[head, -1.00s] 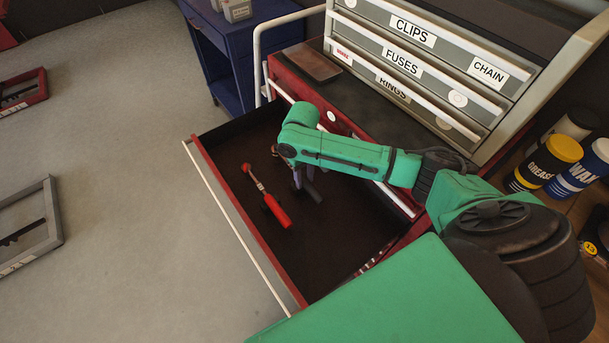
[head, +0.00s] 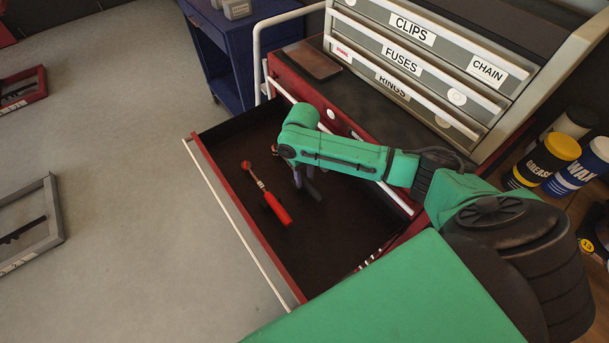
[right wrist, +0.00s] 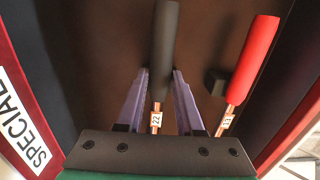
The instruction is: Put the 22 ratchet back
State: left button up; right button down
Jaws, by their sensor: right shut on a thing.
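The 22 ratchet (right wrist: 164,45) has a black handle and a copper-coloured neck with a "22" label. It lies between the two purple fingers of my right gripper (right wrist: 161,75), which is shut on it. In the head view, my right gripper (head: 305,180) points down inside the open red drawer (head: 229,215), mostly hidden under my green arm. My left gripper is out of view.
A grey cabinet (head: 420,65) labelled CLIPS, FUSES, CHAIN and RINGS stands on the red chest. A dark flat object (head: 313,60) lies on the chest top. Grease (head: 545,162) and wax tubs stand at right. The drawer's near part is mostly bare.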

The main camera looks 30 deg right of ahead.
jog(key=shift+f, duration=0.1)
jog(key=shift+c, duration=2.3)
grip_release()
notch_tip(320, 180, up, 15)
jog(key=shift+w+f+b, duration=0.2)
jog(key=shift+w+b, duration=0.1)
jog(key=shift+a+f, duration=0.1)
